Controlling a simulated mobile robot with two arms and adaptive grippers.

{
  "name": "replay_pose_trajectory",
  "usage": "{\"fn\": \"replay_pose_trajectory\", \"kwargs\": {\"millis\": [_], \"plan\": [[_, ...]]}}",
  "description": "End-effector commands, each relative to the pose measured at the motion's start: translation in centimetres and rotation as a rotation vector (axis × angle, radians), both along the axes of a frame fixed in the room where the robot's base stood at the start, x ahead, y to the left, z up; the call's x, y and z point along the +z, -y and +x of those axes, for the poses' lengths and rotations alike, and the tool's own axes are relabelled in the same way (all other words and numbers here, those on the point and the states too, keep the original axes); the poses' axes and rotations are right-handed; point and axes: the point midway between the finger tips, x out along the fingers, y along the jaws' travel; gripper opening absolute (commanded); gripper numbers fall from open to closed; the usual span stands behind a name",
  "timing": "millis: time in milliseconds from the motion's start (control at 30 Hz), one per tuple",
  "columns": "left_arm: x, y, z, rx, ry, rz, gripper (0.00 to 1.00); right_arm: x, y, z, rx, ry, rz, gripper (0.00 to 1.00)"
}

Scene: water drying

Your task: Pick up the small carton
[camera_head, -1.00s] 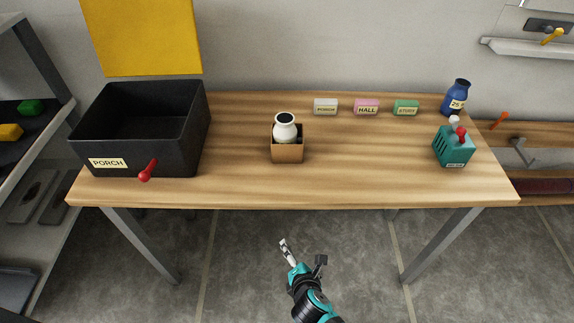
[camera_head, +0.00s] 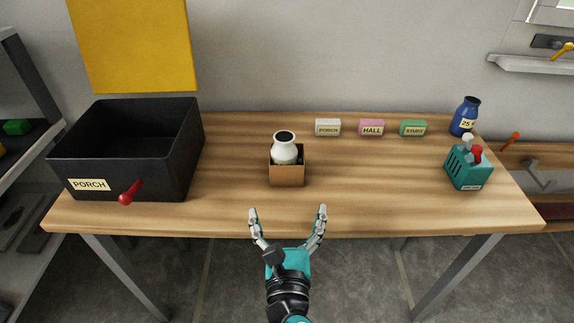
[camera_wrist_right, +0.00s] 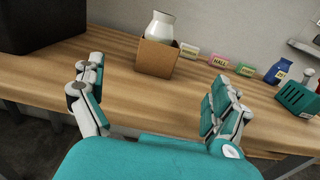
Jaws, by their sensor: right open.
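The small carton (camera_head: 287,176) is a brown open-topped box on the wooden table, near the middle. A white bottle (camera_head: 284,150) with a dark mouth stands in it and rises above its rim. My right gripper (camera_head: 288,212) is open and empty at the table's front edge, in front of the carton and apart from it. In the right wrist view the carton (camera_wrist_right: 156,59) is ahead, between and beyond the two open fingers (camera_wrist_right: 155,88). My left gripper is in neither view.
White (camera_head: 328,127), pink (camera_head: 371,127) and green (camera_head: 413,128) labelled blocks line the back. A blue bottle (camera_head: 465,116) and teal holder (camera_head: 467,168) stand right. Table (camera_head: 370,190) beside the carton is clear.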

Motion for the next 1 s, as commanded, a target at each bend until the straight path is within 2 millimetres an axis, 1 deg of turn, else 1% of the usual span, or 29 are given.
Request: {"fn": "replay_pose_trajectory", "kwargs": {"millis": [67,167,400,500,600,700,867,1000], "plan": [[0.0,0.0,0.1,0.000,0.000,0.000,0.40,0.4,0.1,0.3,-0.005,0.014,-0.012,1.00],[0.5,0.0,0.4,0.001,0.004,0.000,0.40,0.6,0.2,1.7,-0.008,0.018,-0.015,1.00],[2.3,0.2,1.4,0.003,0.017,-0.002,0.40,0.5,0.1,7.1,-0.007,0.017,-0.014,1.00],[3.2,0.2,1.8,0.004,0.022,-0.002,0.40,0.4,0.1,9.1,-0.007,0.016,-0.013,1.00],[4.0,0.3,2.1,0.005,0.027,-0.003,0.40,0.4,0.1,10.7,-0.006,0.015,-0.013,1.00],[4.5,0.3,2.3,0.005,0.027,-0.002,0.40,0.5,0.1,11.6,-0.006,0.014,-0.013,1.00],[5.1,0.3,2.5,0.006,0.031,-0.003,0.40,0.3,0.1,12.5,-0.005,0.013,-0.012,1.00],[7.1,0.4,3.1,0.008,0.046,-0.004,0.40,-0.3,0.0,14.3,-0.006,0.013,-0.012,1.00]]}}
